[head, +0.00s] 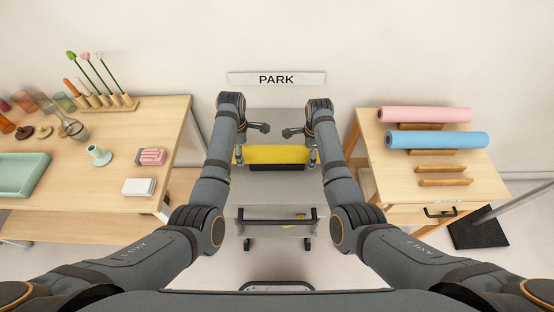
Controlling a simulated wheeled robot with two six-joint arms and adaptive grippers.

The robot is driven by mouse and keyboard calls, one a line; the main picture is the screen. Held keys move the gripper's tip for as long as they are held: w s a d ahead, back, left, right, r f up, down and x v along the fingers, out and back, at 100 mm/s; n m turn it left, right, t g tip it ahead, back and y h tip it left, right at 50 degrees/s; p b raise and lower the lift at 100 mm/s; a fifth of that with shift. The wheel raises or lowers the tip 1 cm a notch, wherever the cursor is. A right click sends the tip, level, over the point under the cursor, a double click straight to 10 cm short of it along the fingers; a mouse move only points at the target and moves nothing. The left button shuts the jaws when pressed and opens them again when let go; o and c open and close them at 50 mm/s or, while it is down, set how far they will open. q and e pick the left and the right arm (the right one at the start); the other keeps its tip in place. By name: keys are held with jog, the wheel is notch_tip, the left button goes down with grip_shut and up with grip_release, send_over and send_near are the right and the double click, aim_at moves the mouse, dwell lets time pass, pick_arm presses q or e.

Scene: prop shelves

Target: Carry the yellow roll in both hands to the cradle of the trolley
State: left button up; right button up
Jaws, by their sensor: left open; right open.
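The yellow roll (272,154) lies crosswise on the grey trolley (282,182) in the middle of the head view. Small grey fittings show at both its ends; the cradle's shape is mostly hidden. My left gripper (265,128) is open and empty, pointing inward from the left, above the roll in the picture. My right gripper (287,133) is open and empty, pointing inward from the right. The two grippers face each other with a gap between them, and both appear clear of the roll. My forearms cover the trolley's sides near the roll's ends.
A PARK sign (277,79) is on the back wall. The left table (105,183) holds a green tray (22,174), flowers and small props. The right table (388,170) carries a pink roll (425,115) and a blue roll (437,139) beside empty wooden rests (445,182). A dark stand base (478,234) is at right.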

pick_arm(q)
jog(key=r, duration=0.8)
jog(key=shift+s+r, duration=0.3)
jog(key=shift+r, duration=0.05)
pick_arm(e)
jog(key=r, duration=1.2)
jog(key=shift+s, duration=0.35)
